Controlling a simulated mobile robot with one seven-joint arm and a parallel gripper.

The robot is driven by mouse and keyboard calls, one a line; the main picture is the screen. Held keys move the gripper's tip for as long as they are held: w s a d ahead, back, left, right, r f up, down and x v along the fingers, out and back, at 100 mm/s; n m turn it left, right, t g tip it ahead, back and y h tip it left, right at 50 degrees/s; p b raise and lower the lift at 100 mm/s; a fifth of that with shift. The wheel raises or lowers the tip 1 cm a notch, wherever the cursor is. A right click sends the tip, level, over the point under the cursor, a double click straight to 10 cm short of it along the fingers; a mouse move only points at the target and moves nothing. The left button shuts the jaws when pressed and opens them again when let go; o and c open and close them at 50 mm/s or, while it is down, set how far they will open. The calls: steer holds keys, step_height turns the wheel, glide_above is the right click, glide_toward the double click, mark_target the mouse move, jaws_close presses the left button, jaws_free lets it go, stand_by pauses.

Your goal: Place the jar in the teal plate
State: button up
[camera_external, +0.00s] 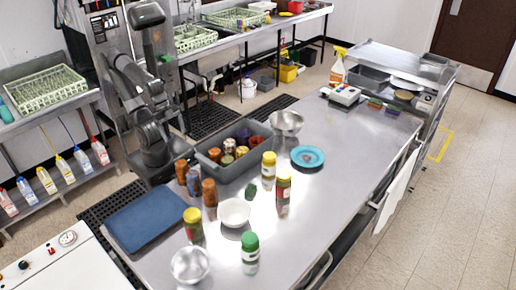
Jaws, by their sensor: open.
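The teal plate (308,157) lies flat on the steel table, right of the middle, and looks empty. Several jars stand upright on the table: a yellow-lidded one (268,167) left of the plate, a yellow-lidded red one (283,187) just in front of it, another yellow-lidded one (194,226) at the front left, and a green-lidded one (250,252) at the front. Which is the task's jar, I cannot tell. My gripper (165,60) is raised at the back left behind the table, open, far from the jars and plate. Its fingers are small and unclear.
A grey bin (210,169) holding cans stands left of the plate; orange-brown cans (209,192) stand beside it. Bowls (234,211) (190,263) (286,122), a small green item (251,190) and a blue mat (147,215) are also on the table. Bare steel lies right of the plate.

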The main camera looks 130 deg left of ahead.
steer(key=n+t+y, duration=0.3)
steer(key=n, duration=0.1)
glide_toward(269, 155)
steer(key=shift+d+x, duration=0.2)
steer(key=shift+x, duration=1)
steer(key=shift+d+x, duration=0.25)
steer(key=shift+x, duration=0.95)
steer(key=shift+y, duration=0.3)
steer(key=shift+x, duration=3)
steer(key=shift+a+r, duration=0.1)
steer(key=shift+a, duration=0.05)
jaws_close()
